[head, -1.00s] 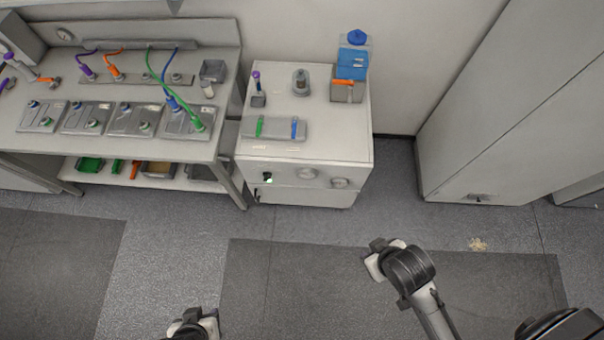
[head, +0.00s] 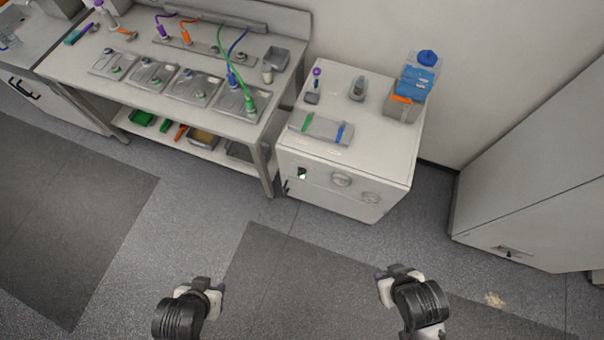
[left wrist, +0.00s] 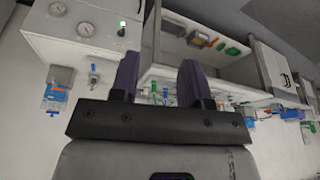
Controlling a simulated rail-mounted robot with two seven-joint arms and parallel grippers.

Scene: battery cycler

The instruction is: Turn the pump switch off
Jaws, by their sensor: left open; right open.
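The pump switch (head: 302,173) is a small dark switch with a lit green spot, on the upper left of the white cabinet's (head: 350,208) front face. The switch also shows in the left wrist view (left wrist: 122,27), at the top, beside two round gauges. My left gripper (head: 217,285) is low in the head view, in front of the cabinet and well apart from the switch. In the left wrist view its two purple fingers (left wrist: 157,80) are spread with nothing between them. My right gripper (head: 388,273) is open, in front of the cabinet, to the right of the switch and apart from it.
Two round gauges (head: 342,180) sit right of the switch. A workbench (head: 140,103) with cell holders and cables adjoins on the left. A tall cabinet (head: 530,200) stands right. The floor (head: 240,213) between is clear.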

